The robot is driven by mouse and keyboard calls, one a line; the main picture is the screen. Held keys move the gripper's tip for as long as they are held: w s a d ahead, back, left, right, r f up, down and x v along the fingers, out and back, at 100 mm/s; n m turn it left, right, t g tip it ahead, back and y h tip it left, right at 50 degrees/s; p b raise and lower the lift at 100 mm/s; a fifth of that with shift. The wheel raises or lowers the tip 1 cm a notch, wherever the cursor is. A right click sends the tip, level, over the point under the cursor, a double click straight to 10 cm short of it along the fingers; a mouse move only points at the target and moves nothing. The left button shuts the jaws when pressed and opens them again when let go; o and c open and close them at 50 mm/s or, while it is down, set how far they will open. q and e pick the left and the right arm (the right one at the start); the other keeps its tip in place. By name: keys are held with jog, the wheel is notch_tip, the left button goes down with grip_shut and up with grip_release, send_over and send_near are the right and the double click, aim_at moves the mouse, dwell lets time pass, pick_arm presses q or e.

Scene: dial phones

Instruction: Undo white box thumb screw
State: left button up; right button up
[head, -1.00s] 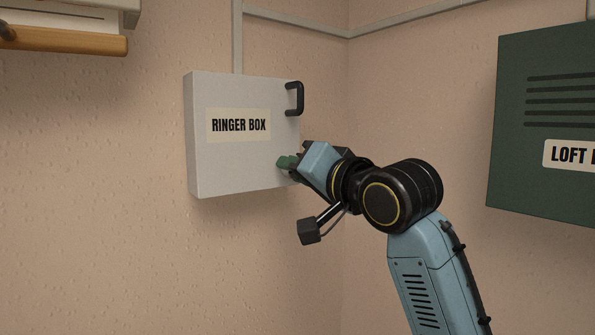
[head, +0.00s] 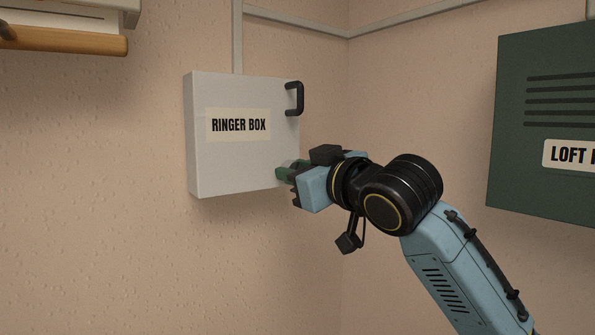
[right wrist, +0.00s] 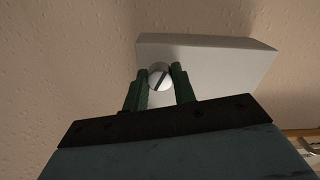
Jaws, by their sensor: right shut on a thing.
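The white box (head: 238,165), labelled RINGER BOX, hangs shut on the wall in the head view. Its dark handle (head: 296,98) is on the upper right of its front. My right gripper (head: 283,173) is at the lower right of the front. In the right wrist view the thumb screw (right wrist: 159,76) is a round silver head with a dark slot, set slantwise. The green fingers of my right gripper (right wrist: 160,80) are shut on it, one on each side. In the head view the fingers and gripper largely hide the screw. My left gripper is not in view.
A dark green box (head: 545,115) with slots and a LOFT label is on the right wall. A wooden rail (head: 65,42) juts out at upper left. Grey conduit (head: 238,40) runs down to the white box. The wall below the box is clear.

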jog(key=shift+f+n, duration=0.15)
jog(key=shift+n, duration=3.75)
jog(key=o, duration=1)
jog(key=shift+d, duration=0.1)
